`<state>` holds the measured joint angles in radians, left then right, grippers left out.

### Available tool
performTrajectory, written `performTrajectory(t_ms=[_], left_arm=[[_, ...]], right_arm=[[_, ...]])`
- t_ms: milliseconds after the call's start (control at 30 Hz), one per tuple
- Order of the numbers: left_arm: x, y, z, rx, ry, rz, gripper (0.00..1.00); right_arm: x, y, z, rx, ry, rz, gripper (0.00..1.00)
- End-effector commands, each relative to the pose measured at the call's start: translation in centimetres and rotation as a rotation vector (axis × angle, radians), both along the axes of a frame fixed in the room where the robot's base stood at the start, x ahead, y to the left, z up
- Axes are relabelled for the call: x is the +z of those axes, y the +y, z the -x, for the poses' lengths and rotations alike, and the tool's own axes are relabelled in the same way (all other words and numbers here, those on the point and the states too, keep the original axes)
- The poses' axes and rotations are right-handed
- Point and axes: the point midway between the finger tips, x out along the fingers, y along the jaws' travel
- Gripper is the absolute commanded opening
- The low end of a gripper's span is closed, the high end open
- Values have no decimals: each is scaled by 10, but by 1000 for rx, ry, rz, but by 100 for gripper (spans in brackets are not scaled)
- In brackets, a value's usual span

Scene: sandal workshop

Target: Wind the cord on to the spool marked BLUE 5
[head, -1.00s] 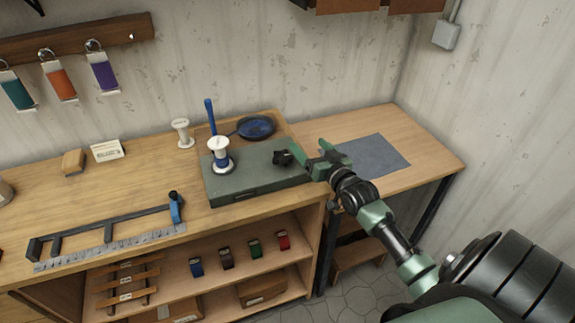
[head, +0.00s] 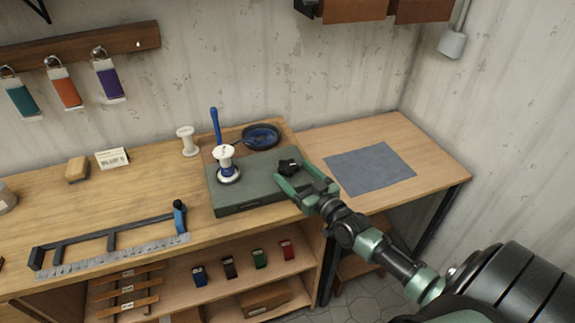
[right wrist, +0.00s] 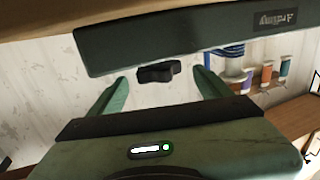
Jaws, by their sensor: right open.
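A grey-green winder box (head: 250,193) stands on the bench. A white spool (head: 225,160) with blue on its lower part stands upright on its left side. A dark knob (head: 289,165) sits at the box's right. My right gripper (head: 291,173) is open at the knob. In the right wrist view the knob (right wrist: 157,73) shows between the two parted fingers; contact cannot be told. Blue cord lies coiled in a dark blue dish (head: 244,141) behind the box, beside an upright blue post (head: 216,126). A small card (head: 112,158) appears to read BLUE 5. My left gripper is out of view.
A second, bare white spool (head: 187,141) stands left of the post. A tan block (head: 77,169) and a black frame with a ruler (head: 110,240) lie further left. A grey mat (head: 370,168) lies on the clear right table. Coloured tags hang on the wall.

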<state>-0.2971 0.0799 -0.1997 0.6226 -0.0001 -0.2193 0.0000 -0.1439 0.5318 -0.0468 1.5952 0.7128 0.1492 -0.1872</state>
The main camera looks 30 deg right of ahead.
Motion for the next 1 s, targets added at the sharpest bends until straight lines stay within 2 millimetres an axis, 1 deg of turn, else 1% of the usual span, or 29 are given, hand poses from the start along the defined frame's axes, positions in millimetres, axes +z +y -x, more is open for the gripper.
performTrajectory(t_ms=[33,100,233,400,600,633,833,867,1000], left_arm=[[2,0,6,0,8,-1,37],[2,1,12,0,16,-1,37],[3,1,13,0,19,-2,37],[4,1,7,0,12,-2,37],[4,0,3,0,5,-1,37],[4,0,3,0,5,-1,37],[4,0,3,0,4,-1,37],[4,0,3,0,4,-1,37],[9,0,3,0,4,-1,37]], right_arm=[[3,0,-9,0,-2,1,79],[2,0,-19,0,-2,2,79],[1,1,-32,0,-1,1,79],[1,1,-38,0,0,1,79],[1,1,-38,0,0,0,79],[1,1,-38,0,0,0,76],[0,1,-38,0,0,0,21],[0,1,-38,0,0,0,17],[3,1,-39,-11,-2,-2,18]])
